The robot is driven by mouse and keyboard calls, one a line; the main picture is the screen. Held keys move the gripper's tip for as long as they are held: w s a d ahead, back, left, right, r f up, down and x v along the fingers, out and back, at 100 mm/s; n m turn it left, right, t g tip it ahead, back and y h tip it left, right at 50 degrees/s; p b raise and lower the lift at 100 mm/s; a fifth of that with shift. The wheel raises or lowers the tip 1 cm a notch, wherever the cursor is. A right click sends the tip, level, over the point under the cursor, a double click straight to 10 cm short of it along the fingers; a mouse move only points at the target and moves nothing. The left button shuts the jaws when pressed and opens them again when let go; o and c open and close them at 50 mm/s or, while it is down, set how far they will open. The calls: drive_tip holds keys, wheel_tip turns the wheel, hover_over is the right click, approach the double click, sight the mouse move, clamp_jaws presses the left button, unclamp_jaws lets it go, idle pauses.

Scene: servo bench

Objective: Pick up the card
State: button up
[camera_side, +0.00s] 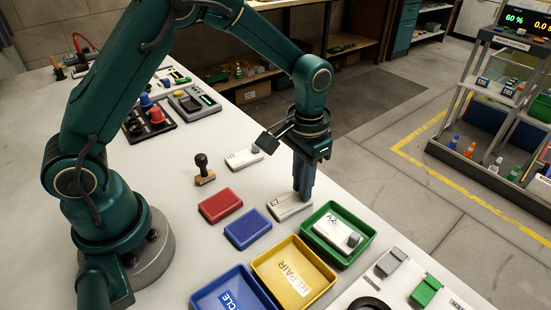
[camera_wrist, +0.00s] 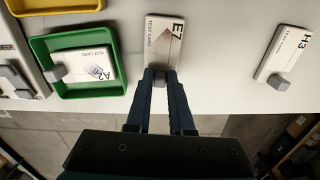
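In the side view my gripper (camera_side: 303,192) points straight down at the same card (camera_side: 285,208), which lies flat on the bench just left of the green tray. The fingers stand on either side of the knob; I cannot tell whether they press on it. Another card, A2 (camera_wrist: 85,65), lies in the green tray (camera_wrist: 120,88). A card marked H3 (camera_wrist: 286,50) lies apart on the bench.
The yellow REPAIR tray (camera_side: 265,268) and a blue tray (camera_side: 230,292) stand beside the green tray. A red block (camera_side: 220,205), a blue block (camera_side: 248,229) and a stamp (camera_side: 203,170) are left of my gripper. The bench edge runs close by on the right.

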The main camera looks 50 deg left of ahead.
clamp_jaws()
drive_tip(key=shift+r, duration=0.1)
